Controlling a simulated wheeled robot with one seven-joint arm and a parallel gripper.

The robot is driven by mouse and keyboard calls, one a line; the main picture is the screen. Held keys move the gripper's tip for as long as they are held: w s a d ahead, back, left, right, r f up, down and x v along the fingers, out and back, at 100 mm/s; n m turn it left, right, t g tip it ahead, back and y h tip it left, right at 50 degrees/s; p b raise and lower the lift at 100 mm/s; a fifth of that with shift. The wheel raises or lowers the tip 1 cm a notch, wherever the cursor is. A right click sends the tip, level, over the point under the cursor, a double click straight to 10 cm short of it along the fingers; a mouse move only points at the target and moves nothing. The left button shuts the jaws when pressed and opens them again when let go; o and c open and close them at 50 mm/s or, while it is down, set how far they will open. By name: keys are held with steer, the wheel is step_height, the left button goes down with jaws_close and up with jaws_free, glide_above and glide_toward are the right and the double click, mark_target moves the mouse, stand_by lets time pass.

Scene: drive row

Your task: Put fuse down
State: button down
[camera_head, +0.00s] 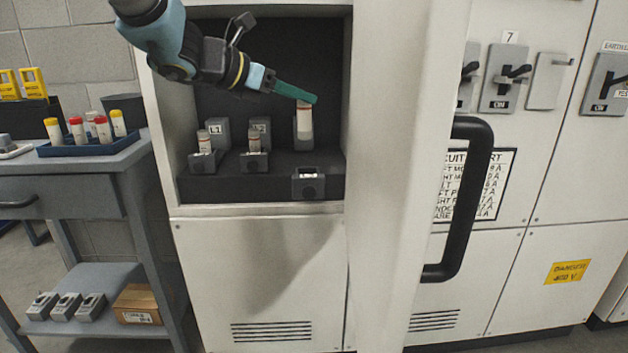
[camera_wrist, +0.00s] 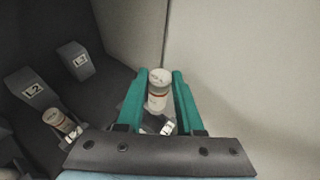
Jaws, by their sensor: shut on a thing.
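My gripper (camera_head: 308,99) has green fingers and reaches into the open cabinet bay from the upper left. It is shut on a pale fuse (camera_head: 305,122) with a reddish band, held upright by its upper end in front of the right-hand holder. In the wrist view the fuse (camera_wrist: 158,90) sits between both fingers (camera_wrist: 159,88). A grey clip block (camera_head: 307,184) is at the front of the right-hand position, below the fuse. I cannot tell whether the fuse's lower end touches anything. Two similar fuses stand in the left (camera_head: 204,143) and middle (camera_head: 254,143) positions.
Labelled grey blocks stand behind the left fuses, including L1 (camera_head: 216,130). The bay's right wall is close to my gripper. An open cabinet door with a black handle (camera_head: 470,195) stands to the right. A blue tray (camera_head: 92,149) of several capped fuses sits on the left trolley.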

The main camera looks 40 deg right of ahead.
mark_target(302, 139)
steer(key=f, duration=0.4)
steer(key=d+f, duration=0.1)
steer(key=f, duration=0.1)
steer(key=shift+b, duration=0.35)
steer(key=shift+f, duration=2.1)
steer(key=shift+f+b, duration=0.15)
steer(key=shift+b, duration=0.25)
steer(key=c, duration=0.5)
jaws_free()
steer(key=shift+c, duration=0.2)
